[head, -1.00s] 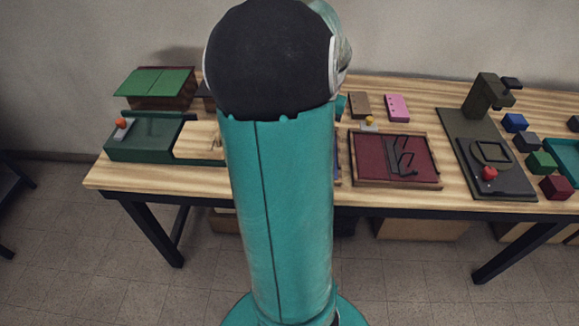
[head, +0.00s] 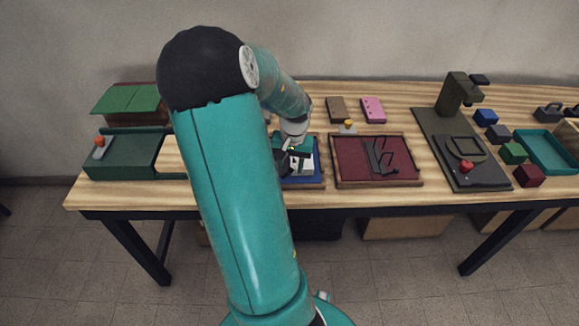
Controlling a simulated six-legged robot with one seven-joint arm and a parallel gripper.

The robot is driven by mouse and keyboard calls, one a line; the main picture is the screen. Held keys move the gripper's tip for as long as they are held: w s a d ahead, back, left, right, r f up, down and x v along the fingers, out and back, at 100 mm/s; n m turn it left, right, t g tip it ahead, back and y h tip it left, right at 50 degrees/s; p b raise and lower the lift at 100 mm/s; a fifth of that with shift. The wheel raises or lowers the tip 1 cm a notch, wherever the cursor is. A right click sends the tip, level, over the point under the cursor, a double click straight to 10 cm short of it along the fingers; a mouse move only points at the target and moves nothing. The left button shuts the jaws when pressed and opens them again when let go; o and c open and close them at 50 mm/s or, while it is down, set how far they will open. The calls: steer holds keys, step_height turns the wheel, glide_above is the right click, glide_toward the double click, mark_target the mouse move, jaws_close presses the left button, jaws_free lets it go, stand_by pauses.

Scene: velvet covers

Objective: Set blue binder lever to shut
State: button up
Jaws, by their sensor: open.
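The blue binder (head: 315,181) lies on the table just left of the dark red binder, partly hidden behind my arm and gripper. White sheets or plates (head: 301,163) show on it. My gripper (head: 284,166) is over the blue binder, close above it or at it; whether it touches anything cannot be told. It is open. The blue binder's lever cannot be made out behind the gripper.
The dark red binder (head: 341,178) with dark metal levers (head: 379,157) stands just to the right. A green box with an orange-knobbed lever (head: 99,147) is at the left. A dark press (head: 460,100), coloured blocks and a teal tray (head: 534,160) are at the right.

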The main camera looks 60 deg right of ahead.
mark_target(289, 180)
steer(key=shift+f, duration=0.6)
steer(key=shift+c, duration=0.2)
jaws_close()
steer(key=shift+s+f, duration=0.1)
steer(key=shift+s, duration=0.1)
stand_by(0.3)
steer(key=shift+s+d+f+t+y, duration=0.15)
steer(key=shift+s+t+y, duration=0.15)
steer(key=shift+t, duration=0.25)
steer(key=shift+s+d+f+t+y, duration=0.1)
steer(key=shift+s+f+t+y, duration=0.15)
steer(key=shift+t, duration=0.3)
steer(key=shift+s+d+f+t+y, duration=0.15)
steer(key=shift+f+t+y, duration=0.2)
steer(key=shift+t, duration=0.4)
steer(key=shift+s+f+t+y, duration=0.15)
steer(key=shift+t+y, duration=0.25)
steer(key=shift+t, duration=0.35)
